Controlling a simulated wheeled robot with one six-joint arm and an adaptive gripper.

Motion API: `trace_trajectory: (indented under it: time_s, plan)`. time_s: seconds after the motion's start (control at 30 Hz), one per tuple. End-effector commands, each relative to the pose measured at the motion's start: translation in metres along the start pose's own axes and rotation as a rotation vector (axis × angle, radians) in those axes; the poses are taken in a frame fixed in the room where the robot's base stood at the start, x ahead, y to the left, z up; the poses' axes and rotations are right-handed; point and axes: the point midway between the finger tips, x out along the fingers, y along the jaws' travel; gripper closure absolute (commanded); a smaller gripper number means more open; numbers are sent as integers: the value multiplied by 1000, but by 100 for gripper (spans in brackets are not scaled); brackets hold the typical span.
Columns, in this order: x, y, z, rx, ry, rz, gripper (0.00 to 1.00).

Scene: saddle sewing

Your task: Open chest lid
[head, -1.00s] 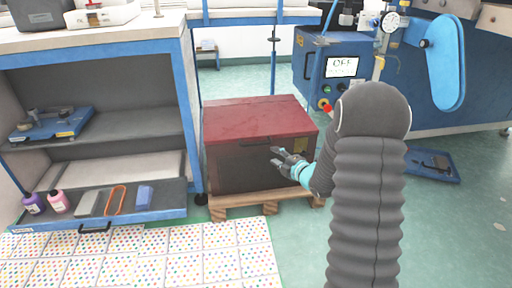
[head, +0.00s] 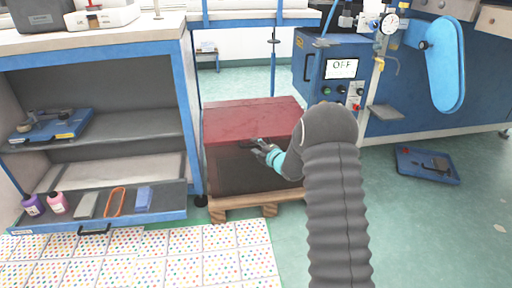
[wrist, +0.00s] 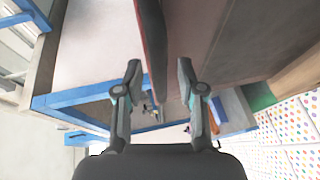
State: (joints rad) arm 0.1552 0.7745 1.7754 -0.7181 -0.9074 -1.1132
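The chest has a red lid (head: 252,117) and a dark front (head: 235,172), and it stands on a wooden pallet (head: 240,204). The lid is shut. A thin dark handle runs along the upper front, partly hidden by my gripper in the head view. My gripper (head: 260,147) is at the upper front of the chest, just below the lid's front edge. In the wrist view, my gripper (wrist: 159,68) has its two fingers apart. A dark bar (wrist: 152,45), which looks like the handle, extends between them. I cannot tell whether either finger touches it.
A blue-framed workbench with an open shelf (head: 110,205) holding bottles and small tools stands close to the left. A blue machine (head: 335,70) with an "OFF" screen stands behind right. A blue tray (head: 427,166) lies on the floor at right. Green floor is clear between.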

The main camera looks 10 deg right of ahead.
Motion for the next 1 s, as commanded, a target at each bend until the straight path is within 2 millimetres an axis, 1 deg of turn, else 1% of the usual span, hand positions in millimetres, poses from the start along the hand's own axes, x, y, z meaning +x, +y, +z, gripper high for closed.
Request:
trace_trajectory:
  time_s: [0.1,0.37,0.4,0.47,0.5,0.53,0.83,1.0]
  plan:
    - [5,0,0,0,0,0,61]
    - [5,0,0,1,0,0,61]
    - [5,0,0,1,0,0,71]
    - [5,0,0,1,0,0,86]
    - [5,0,0,1,0,0,96]
    - [5,0,0,1,0,0,100]
    - [4,1,0,1,0,-2,100]
    - [-4,14,-3,11,0,-24,100]
